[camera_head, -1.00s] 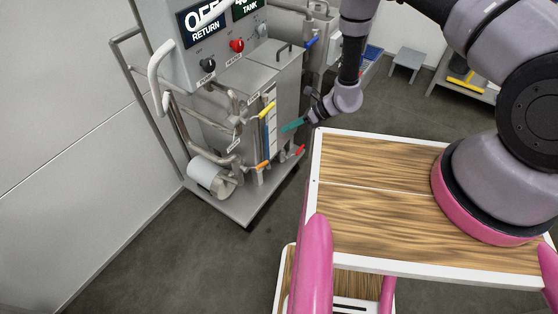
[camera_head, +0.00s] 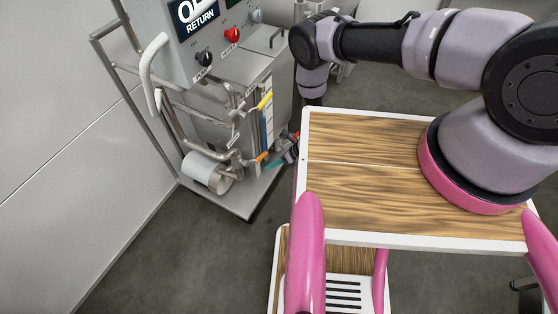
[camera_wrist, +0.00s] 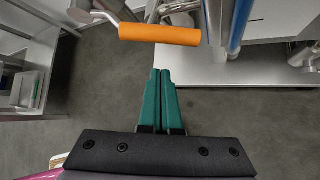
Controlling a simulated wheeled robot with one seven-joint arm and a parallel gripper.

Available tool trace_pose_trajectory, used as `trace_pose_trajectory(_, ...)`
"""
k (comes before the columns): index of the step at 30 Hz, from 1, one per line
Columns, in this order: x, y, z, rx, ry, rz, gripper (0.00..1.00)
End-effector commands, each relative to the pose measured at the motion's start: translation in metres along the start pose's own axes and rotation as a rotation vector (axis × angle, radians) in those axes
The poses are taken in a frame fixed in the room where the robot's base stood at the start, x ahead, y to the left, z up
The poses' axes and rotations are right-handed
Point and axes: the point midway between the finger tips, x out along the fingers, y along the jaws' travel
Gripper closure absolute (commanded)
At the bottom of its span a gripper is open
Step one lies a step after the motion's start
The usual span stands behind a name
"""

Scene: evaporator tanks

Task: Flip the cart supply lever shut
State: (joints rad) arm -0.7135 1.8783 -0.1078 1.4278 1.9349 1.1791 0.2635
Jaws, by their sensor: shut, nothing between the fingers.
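The metal cart (camera_head: 243,204) stands at the left in the head view, with several coloured lever handles low on its right side. An orange lever handle (camera_head: 262,157) sits near the pump end, and a yellow one (camera_head: 264,101) is above it. In the wrist view the orange handle (camera_wrist: 160,34) lies level across the top, just beyond my fingertips and apart from them. My gripper (camera_wrist: 161,72) has green fingers, shut and empty; in the head view it shows small beside the cart's lower side (camera_head: 276,160). The labels beside the levers are too small to read.
My wood-topped deck fills the middle right. A vertical blue tube (camera_wrist: 240,24) is right of the orange handle in the wrist view. The cart's frame rail (camera_head: 130,70) and a red-tipped lever (camera_head: 297,135) are close by. Grey floor is open below the cart.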

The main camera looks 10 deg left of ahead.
Motion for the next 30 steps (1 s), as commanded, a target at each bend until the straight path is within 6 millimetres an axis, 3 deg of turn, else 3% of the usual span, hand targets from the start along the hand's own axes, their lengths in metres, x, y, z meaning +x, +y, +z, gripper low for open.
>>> trace_pose_trajectory(5,0.032,0.001,-0.001,-0.005,0.002,0.002,1.0)
trace_pose_trajectory(14,0.009,0.0,0.028,-0.003,0.0,0.0,1.0)
trace_pose_trajectory(30,0.005,0.0,0.032,-0.005,0.0,-0.005,1.0)
